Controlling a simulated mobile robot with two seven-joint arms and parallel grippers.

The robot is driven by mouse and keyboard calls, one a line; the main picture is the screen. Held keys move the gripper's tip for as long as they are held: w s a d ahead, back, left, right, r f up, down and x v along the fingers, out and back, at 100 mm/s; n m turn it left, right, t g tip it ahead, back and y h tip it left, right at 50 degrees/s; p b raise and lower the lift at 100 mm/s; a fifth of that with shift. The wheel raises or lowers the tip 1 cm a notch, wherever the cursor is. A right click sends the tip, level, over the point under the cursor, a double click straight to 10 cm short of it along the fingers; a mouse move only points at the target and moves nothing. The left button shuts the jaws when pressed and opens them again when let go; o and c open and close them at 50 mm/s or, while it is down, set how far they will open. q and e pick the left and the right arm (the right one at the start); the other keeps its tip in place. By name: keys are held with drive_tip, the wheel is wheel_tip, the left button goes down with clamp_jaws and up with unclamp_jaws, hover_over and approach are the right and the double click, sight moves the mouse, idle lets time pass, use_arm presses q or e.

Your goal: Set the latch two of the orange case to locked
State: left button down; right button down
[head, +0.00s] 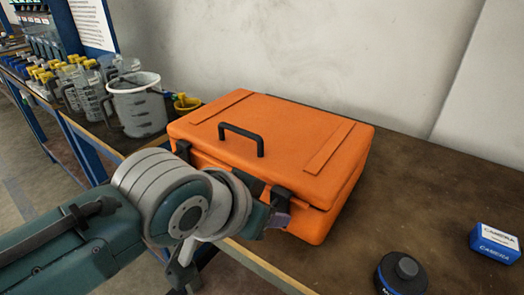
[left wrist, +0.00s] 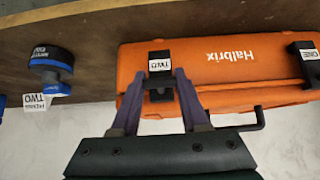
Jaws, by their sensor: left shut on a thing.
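The orange case (head: 285,135) stands on the brown workbench with its lid down and a black handle (head: 241,137) on top. It also shows upside down in the left wrist view (left wrist: 235,62). Its black latch labelled TWO (left wrist: 159,64) is on the front face; in the head view that latch (head: 282,194) is partly hidden by my arm. My left gripper (left wrist: 158,82) has its purple fingers on either side of latch two, shut on it. I cannot tell from these views whether the latch is locked. Latch ONE (left wrist: 306,54) is at the case's other front end. My right gripper is not in view.
A black round container (head: 400,273) and a blue-white camera box (head: 495,243) sit on the bench at right. A wall is behind the case. The bench right of the case is mostly clear.

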use_arm(q)
drive_tip(key=shift+f, duration=0.1)
idle(0.3)
drive_tip(key=shift+c, duration=2)
unclamp_jaws()
drive_tip(key=shift+s+a+r+p, duration=0.2)
drive_tip(key=shift+r+p, duration=0.15)
drive_tip(key=shift+r, duration=0.15)
drive_tip(key=p+v, duration=0.3)
drive_tip(key=v, duration=0.6)
